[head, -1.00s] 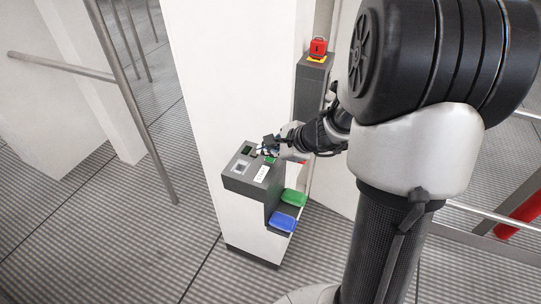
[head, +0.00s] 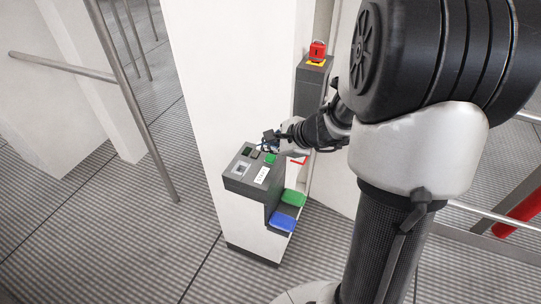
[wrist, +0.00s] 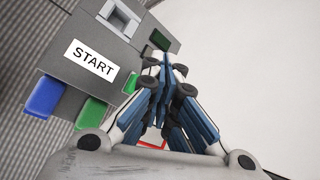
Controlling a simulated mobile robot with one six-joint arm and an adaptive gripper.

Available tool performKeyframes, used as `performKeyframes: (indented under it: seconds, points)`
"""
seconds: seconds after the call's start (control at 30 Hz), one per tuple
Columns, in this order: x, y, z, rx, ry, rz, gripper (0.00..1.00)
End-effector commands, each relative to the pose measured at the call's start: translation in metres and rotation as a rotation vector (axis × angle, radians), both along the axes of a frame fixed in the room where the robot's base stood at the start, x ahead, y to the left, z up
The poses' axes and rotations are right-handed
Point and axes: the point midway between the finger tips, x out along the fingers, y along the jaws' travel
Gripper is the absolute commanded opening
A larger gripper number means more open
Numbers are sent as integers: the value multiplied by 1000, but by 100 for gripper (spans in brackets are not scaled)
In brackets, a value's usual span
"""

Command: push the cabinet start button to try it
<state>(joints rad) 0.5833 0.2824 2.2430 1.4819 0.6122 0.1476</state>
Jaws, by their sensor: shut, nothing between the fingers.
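In the wrist view the label (wrist: 93,62) reads START, and the green button (wrist: 130,84) shows partly beside my fingers. My gripper (head: 268,139) is shut and empty, just above and behind the button in the head view. In the wrist view its fingertips (wrist: 165,62) meet over the panel's edge. The button is in clear view from the head, with a small gap to the fingers; exact height is hard to tell.
A green block (head: 293,198) and a blue block (head: 282,222) sit on a lower ledge. A red device (head: 317,50) on a yellow base tops a grey post behind. A white wall panel (head: 228,80) rises behind the panel. A metal rail (head: 150,120) stands left.

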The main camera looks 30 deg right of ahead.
Motion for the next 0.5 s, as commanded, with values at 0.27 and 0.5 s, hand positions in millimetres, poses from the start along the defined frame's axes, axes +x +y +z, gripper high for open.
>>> performKeyframes:
  seconds: [0.27,0.5]
  points:
    - [0,0,32,-1,-2,0,0]
    - [0,0,47,0,-1,-1,0]
